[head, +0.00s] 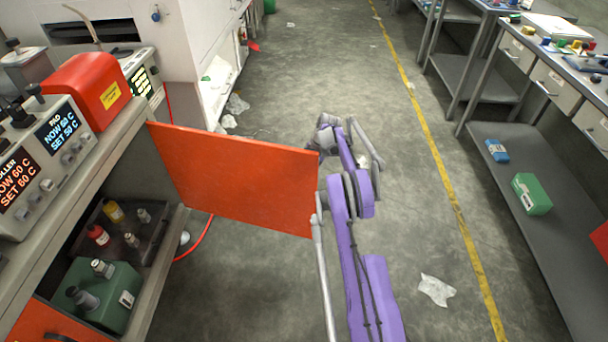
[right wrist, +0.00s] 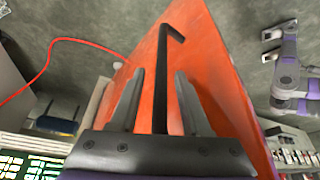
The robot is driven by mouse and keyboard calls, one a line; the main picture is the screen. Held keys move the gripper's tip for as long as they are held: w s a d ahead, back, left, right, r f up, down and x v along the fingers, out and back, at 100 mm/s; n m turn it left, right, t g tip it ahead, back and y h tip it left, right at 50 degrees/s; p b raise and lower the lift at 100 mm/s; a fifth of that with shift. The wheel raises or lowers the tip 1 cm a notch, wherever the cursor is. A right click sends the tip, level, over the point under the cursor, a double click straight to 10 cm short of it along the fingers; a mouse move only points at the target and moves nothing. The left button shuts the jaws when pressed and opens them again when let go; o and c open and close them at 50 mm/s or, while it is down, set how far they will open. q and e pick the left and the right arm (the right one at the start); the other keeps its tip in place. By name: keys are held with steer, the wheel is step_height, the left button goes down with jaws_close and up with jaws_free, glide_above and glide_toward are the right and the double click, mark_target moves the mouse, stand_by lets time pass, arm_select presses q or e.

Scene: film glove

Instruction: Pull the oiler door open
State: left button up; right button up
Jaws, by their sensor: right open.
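The orange door (head: 235,178) stands wide open, swung out from the bench cabinet on the left, with bottles visible inside. I take it to be the oiler door. It also shows in the right wrist view (right wrist: 215,55). A black bar handle (right wrist: 163,45) lies along its face there. My right gripper (right wrist: 159,73) is open, with the handle between its two fingers. The fingers look apart from the bar. My left gripper is not in view.
A second orange panel (head: 55,325) is at the lower left. The open cabinet holds a green box (head: 112,310) and several bottles. A red hose (head: 200,238) lies on the floor below the door. A grey workbench (head: 515,220) stands right; the aisle between is mostly clear.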

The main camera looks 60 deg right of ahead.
steer(key=p+v, duration=0.1)
steer(key=v, duration=1)
steer(key=shift+p, duration=0.3)
steer(key=shift+f, duration=0.1)
